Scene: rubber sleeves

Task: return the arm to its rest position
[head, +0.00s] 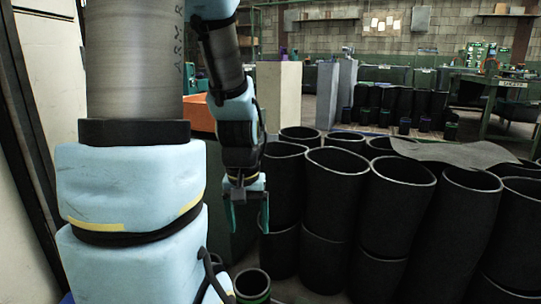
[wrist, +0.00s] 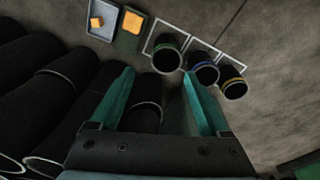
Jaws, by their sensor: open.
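My arm fills the left of the head view, and its folded forearm hangs down in front of the black rubber sleeves. My gripper (head: 248,222) points down, open, with nothing visible between its fingers. In the wrist view its two teal fingers (wrist: 158,78) are spread wide. A black sleeve (wrist: 147,106) shows between them, farther below; the gap to it cannot be told exactly.
Large black sleeves (head: 335,185) stand packed right of my gripper, a dark sheet (head: 455,153) lying over some. A small sleeve (head: 252,283) stands below. Three banded sleeves (wrist: 203,69) stand near a grey tray (wrist: 106,32). Pale pillars (head: 278,95) and an orange bin (head: 200,113) are behind.

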